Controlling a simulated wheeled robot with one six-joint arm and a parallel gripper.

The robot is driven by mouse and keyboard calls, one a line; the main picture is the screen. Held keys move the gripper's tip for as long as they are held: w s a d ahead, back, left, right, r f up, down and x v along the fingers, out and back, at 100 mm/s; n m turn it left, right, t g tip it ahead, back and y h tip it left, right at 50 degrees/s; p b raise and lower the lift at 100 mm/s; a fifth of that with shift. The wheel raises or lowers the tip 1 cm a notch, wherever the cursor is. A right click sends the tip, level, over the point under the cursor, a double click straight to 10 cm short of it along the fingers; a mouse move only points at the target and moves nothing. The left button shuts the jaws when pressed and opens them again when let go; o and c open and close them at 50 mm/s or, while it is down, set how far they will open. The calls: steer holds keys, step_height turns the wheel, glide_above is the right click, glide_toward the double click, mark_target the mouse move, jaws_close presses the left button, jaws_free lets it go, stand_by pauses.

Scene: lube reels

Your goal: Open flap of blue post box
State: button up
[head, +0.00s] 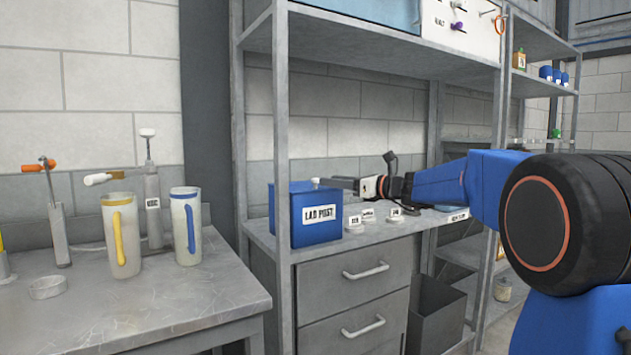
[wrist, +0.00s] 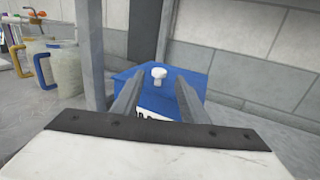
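The blue post box (head: 318,225), labelled "LAB POST", stands on the grey shelf left of my gripper's wrist. Its top looks closed in the head view. In the wrist view the blue box (wrist: 128,74) has a white knob (wrist: 159,77) on top. My gripper (head: 322,182) reaches in from the right, its tip at the box's upper right edge. In the wrist view my gripper (wrist: 154,84) has two grey fingers apart, one on each side of the knob. I cannot tell whether they touch it. The box's lower front is hidden behind my gripper there.
Several small white labelled pieces (head: 367,214) lie on the shelf right of the box. A steel post (head: 281,150) stands just in front of the box's left side. Two jugs (head: 186,228) stand on the left bench. A shelf (head: 380,48) hangs above.

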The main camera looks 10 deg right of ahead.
steer(key=x, duration=0.7)
steer(key=shift+a, duration=0.15)
jaws_close()
